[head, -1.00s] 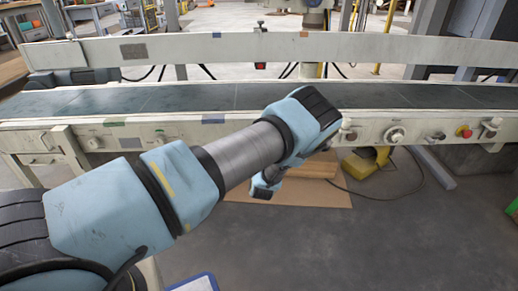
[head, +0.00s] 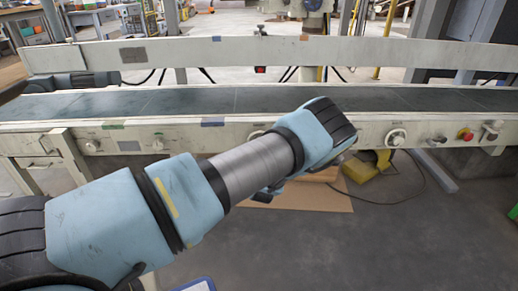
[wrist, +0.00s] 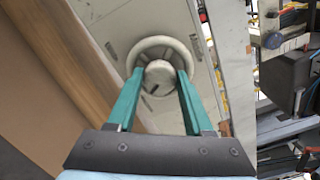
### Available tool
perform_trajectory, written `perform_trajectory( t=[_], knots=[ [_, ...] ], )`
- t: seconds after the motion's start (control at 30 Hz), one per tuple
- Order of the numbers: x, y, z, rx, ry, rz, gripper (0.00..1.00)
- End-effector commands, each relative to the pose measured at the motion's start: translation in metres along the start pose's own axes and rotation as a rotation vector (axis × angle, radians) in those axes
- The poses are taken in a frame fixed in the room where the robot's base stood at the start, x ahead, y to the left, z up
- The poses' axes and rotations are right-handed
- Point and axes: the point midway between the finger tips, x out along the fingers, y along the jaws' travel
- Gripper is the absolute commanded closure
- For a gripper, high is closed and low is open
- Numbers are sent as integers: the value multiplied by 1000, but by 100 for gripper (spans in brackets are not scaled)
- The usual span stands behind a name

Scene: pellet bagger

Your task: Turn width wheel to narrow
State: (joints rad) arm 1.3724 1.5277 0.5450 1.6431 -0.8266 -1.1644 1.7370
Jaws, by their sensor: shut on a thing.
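A pale round wheel (wrist: 160,71) with a raised hub shows in the wrist view, on a cream panel. I take it to be the width wheel, though no label can be read. My gripper (wrist: 159,78) has its two teal fingers on either side of the hub, shut on it. The wheel's rim lies around and behind the fingertips. In the head view my arm hides the fingers, and I cannot make out the gripped wheel there.
The conveyor's cream front rail carries another round knob (head: 395,138) and a red button (head: 465,134) to the right. The dark belt (head: 200,101) runs behind it. Cardboard (head: 315,197) and a yellow foot pedal (head: 359,167) lie on the floor below.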

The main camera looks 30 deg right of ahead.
Motion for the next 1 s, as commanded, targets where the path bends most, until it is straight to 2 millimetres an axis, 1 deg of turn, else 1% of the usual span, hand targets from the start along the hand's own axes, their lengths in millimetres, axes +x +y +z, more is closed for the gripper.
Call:
perform_trajectory(
  t=[0.07,0.1,0.3,0.33,0.57,0.67,0.77,1.0],
  knots=[
    [0,2,1,2,-1,3,100],
    [0,2,1,2,-1,3,44],
    [0,1,0,0,0,2,22],
    [0,1,0,0,0,1,19],
    [0,0,0,-1,0,1,19],
    [-5,0,0,0,1,1,19],
    [-18,-1,0,0,2,2,19],
    [-65,-1,0,2,3,2,19]
  ],
)
